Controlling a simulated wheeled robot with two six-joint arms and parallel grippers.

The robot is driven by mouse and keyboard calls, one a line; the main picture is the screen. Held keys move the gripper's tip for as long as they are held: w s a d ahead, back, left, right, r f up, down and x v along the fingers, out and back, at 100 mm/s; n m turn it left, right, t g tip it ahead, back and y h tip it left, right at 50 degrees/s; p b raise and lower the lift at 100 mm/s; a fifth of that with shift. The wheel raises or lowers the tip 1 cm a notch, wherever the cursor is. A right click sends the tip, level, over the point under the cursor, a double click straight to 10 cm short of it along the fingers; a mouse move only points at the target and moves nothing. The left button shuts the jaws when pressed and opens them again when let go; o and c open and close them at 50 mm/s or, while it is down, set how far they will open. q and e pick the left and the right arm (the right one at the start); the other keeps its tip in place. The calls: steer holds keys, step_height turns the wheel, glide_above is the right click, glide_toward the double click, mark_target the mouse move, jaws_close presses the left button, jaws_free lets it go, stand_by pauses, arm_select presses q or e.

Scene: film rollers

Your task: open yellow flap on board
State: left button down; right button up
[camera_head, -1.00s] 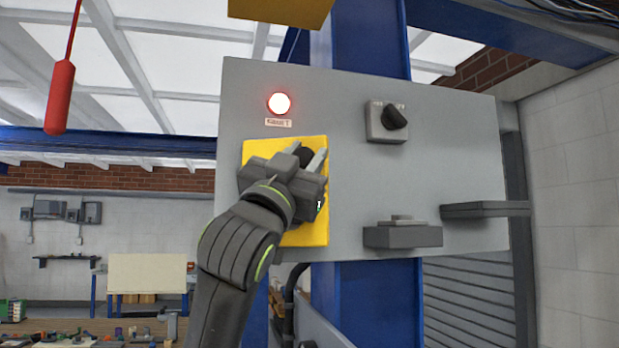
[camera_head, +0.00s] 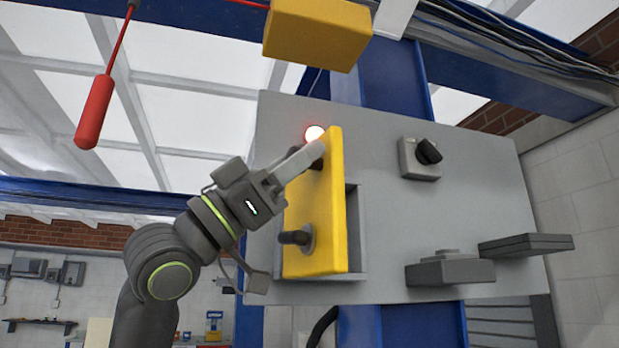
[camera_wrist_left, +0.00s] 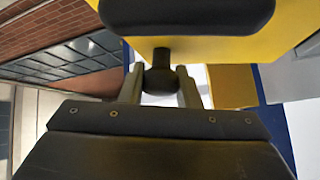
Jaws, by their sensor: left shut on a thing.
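The yellow flap (camera_head: 322,215) stands swung out from the grey board (camera_head: 385,225), and part of a recess shows behind its right edge. Two dark knobs are on the flap, an upper one partly hidden by my fingers and a lower one (camera_head: 296,237). My left gripper (camera_head: 318,153) is shut on the upper knob. In the left wrist view, the dark round knob (camera_wrist_left: 161,82) sits between my two fingers, with the yellow flap (camera_wrist_left: 215,48) above it. My right gripper does not show.
A lit red lamp (camera_head: 314,133) is just above the flap. A rotary switch (camera_head: 422,157) and grey boxes (camera_head: 450,269) are on the board's right. A red handle (camera_head: 95,112) hangs at upper left. A yellow box (camera_head: 318,33) is overhead.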

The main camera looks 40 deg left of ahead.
arm_select(q)
steer(key=shift+s+a+m+g+h+b, duration=0.15)
steer(key=shift+s+a+m+g+h, duration=0.15)
steer(key=shift+g+h, duration=0.3)
steer(key=shift+s+a+m+g+h+b, duration=0.15)
steer(key=shift+s+a+m+g+h, duration=0.15)
steer(key=shift+g+h, duration=0.3)
steer(key=shift+s+a+m+g+h+b, duration=0.2)
steer(key=shift+m+g+h, duration=0.2)
steer(key=shift+g+h, duration=0.2)
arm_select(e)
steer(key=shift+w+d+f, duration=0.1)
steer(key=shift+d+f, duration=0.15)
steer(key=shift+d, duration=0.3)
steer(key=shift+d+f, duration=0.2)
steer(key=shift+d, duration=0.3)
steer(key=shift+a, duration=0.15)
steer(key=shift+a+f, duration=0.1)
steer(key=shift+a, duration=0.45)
arm_select(q)
steer(key=c, duration=1.4)
jaws_free()
steer(key=o, duration=0.3)
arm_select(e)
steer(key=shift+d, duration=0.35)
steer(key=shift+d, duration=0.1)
